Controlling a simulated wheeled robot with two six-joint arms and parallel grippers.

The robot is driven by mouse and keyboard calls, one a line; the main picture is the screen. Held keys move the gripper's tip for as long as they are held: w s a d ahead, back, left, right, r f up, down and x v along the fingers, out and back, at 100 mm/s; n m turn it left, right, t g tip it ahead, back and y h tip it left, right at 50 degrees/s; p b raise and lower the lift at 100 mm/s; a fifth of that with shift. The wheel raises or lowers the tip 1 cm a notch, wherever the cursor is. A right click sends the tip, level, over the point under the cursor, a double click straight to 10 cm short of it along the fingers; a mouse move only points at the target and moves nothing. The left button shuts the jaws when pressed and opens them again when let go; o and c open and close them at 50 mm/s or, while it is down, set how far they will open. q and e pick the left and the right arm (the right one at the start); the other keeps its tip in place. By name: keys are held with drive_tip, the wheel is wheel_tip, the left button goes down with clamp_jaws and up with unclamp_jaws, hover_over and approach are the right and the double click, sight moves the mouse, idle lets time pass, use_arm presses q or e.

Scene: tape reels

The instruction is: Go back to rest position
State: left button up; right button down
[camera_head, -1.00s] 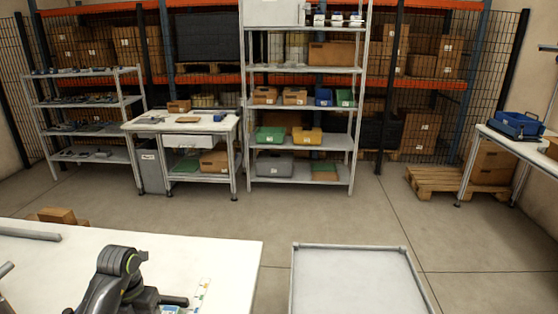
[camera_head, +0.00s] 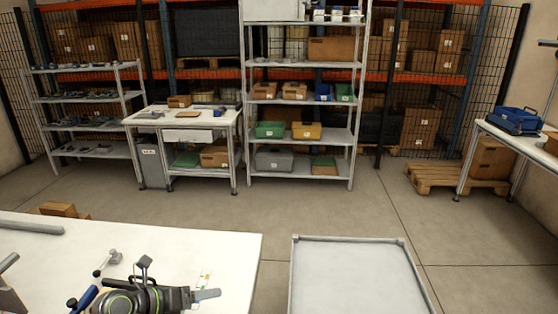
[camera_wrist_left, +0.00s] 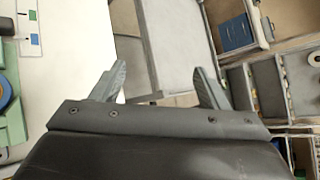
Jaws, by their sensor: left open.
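My left gripper (camera_head: 206,294) is low over the white table (camera_head: 225,245) in the head view, pointing right toward the table's right edge. In the left wrist view its two grey fingers (camera_wrist_left: 160,85) are spread apart with nothing between them. A blue round thing (camera_wrist_left: 4,92), perhaps a tape reel, sits by a green part (camera_wrist_left: 14,125) at that view's left edge, to the left of the fingers. A white strip with coloured marks (camera_head: 205,278) lies on the table beside the gripper. My right gripper is not in view.
A grey-rimmed flat surface (camera_head: 350,240) stands right of the table, across a gap. A grey bar (camera_head: 30,228) lies on the table's left. A workbench (camera_head: 186,117), shelves (camera_head: 303,138) and a pallet (camera_head: 455,180) stand farther back.

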use_arm(q)
drive_tip(key=s+a+r+n+t+y, duration=0.2)
drive_tip(key=a+r+n+t, duration=0.1)
drive_tip(key=r+n+t, duration=0.35)
drive_tip(key=s+a+r+n+t+y, duration=0.1)
drive_tip(key=s+a+r+n+t, duration=0.15)
drive_tip(key=r+n+t, duration=0.45)
drive_tip(key=s+a+f+n+g+y, duration=0.45)
drive_tip(key=a+n+y, duration=0.25)
drive_tip(key=n, duration=0.3)
drive_tip(key=s+a+f+n+g+y, duration=0.3)
drive_tip(key=s+a+f+n+y, duration=0.3)
drive_tip(key=n, duration=0.4)
drive_tip(key=s+d+f+n+g+h, duration=0.25)
drive_tip(key=s+f+g, duration=0.3)
drive_tip(key=s, duration=0.35)
drive_tip(key=s+d+f+n+g+h, duration=0.2)
drive_tip(key=s+d+f+g, duration=0.2)
drive_tip(key=s+f, duration=0.3)
wheel_tip(320, 180, down, 26)
drive_tip(key=s+a+g, duration=0.1)
drive_tip(key=s+g, duration=0.1)
drive_tip(key=s+d+f+g+h, duration=0.1)
drive_tip(key=s+f, duration=1.3)
drive_tip(key=shift+s+f+b, duration=0.2)
drive_tip(key=shift+s+b, duration=0.1)
drive_tip(key=shift+s, duration=0.1)
